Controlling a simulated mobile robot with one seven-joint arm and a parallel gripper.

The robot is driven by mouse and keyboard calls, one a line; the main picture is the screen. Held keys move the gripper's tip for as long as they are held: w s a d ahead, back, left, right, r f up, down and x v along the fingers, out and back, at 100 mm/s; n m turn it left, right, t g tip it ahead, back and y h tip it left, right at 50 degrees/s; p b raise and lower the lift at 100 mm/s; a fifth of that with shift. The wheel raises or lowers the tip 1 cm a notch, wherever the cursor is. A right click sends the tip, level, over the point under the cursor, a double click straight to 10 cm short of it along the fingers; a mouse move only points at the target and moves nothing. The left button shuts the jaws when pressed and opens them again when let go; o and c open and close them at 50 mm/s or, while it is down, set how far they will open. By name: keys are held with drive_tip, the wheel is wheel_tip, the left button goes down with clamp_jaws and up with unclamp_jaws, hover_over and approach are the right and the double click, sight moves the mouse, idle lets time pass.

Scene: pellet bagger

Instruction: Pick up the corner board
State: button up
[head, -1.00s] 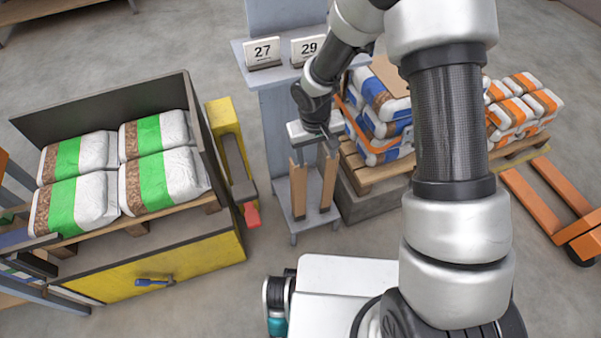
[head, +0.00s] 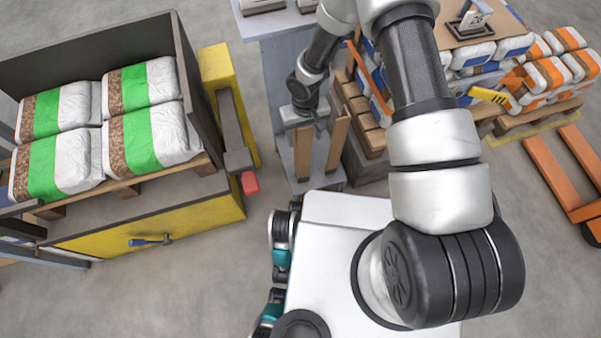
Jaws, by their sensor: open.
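Two tall brown corner boards stand upright side by side in the grey stand (head: 272,75). One is the left corner board (head: 302,152), the other the right corner board (head: 338,144). My gripper (head: 304,121) is open, pointing down at the top end of the left board. It hides that board's top, so I cannot tell whether the fingers are around it or touching it. The right board is just to the right of the gripper, apart from it.
Green-banded bags (head: 60,170) lie on a pallet in a yellow-fronted bay (head: 200,225) at left, with a red-ended post (head: 250,183) beside it. Strapped bags (head: 470,55) stand on pallets at right. An orange pallet jack (head: 560,175) is at far right.

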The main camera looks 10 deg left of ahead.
sight(304, 141)
wheel_tip(304, 141, down, 3)
drive_tip(key=shift+f+b, duration=0.15)
drive_tip(key=shift+b, duration=0.15)
clamp_jaws()
